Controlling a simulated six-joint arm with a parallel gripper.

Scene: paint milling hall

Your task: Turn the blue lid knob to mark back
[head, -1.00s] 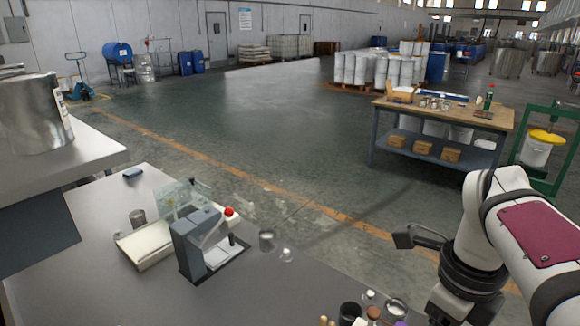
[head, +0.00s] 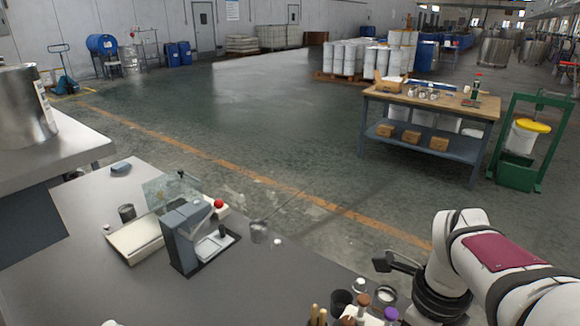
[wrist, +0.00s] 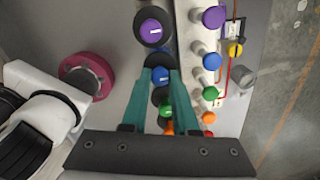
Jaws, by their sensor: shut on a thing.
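In the wrist view, the blue lid knob (wrist: 160,75) sits in a column of round coloured knobs, with a short pale stripe on its top. My gripper (wrist: 159,64) has two teal fingers that close in on this knob, one at each side, and they cover part of its rim. A purple knob (wrist: 151,28) with a similar pale stripe stands just above it in the picture. A mark for the back position is not readable. The head view does not show the fingertips or the blue knob.
A second column holds purple (wrist: 214,17), blue, green, orange and red caps at the right. A yellow knob (wrist: 235,50) is beyond it. A pink round thing (wrist: 88,77) lies left. In the head view, a grey device (head: 183,238) stands on the bench (head: 80,255).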

